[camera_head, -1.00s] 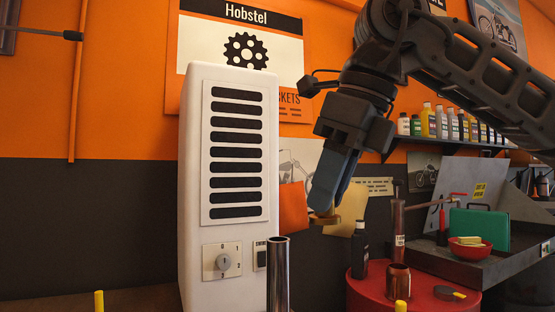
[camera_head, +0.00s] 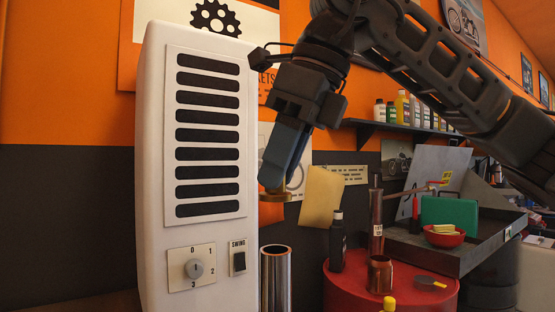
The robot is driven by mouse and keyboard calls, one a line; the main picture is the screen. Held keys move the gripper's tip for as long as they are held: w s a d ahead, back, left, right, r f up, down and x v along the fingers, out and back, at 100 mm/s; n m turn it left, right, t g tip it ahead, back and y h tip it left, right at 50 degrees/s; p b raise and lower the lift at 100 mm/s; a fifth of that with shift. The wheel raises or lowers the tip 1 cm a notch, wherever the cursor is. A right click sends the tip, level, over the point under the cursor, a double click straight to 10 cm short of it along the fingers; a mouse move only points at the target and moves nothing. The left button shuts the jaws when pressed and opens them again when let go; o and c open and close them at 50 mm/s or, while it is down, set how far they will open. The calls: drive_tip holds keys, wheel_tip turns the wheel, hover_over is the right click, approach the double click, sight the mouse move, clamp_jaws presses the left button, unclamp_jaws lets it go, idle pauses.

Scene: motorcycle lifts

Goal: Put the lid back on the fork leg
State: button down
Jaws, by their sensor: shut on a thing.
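My gripper (camera_head: 272,187) is shut on a small round brass-coloured lid (camera_head: 275,196), its fingers pointing down. The fork leg (camera_head: 275,280) is an upright shiny metal tube with an open top, at the bottom centre. The lid is held above the tube's open mouth in the picture, with a clear gap between them. I cannot tell how well the two line up in depth. The lower part of the tube is out of the frame.
A tall white heater (camera_head: 154,150) stands close on the left. A red drum (camera_head: 342,290) on the right bears a dark bottle (camera_head: 337,245), a copper cup (camera_head: 380,275) and a flat dark tin (camera_head: 430,281). A grey tray (camera_head: 480,250) with a red bowl (camera_head: 444,239) lies behind.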

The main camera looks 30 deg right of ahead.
sight(289, 193)
drive_tip(key=shift+f+b, duration=1.8)
drive_tip(key=shift+f, duration=1)
drive_tip(key=shift+b, duration=0.5)
drive_tip(key=shift+f+b, duration=0.2)
drive_tip(key=shift+b, duration=0.35)
idle(0.4)
idle(0.4)
drive_tip(key=shift+c, duration=1.8)
unclamp_jaws()
drive_tip(key=shift+r, duration=0.1)
drive_tip(key=shift+r+p, duration=2)
drive_tip(key=shift+r, duration=1.45)
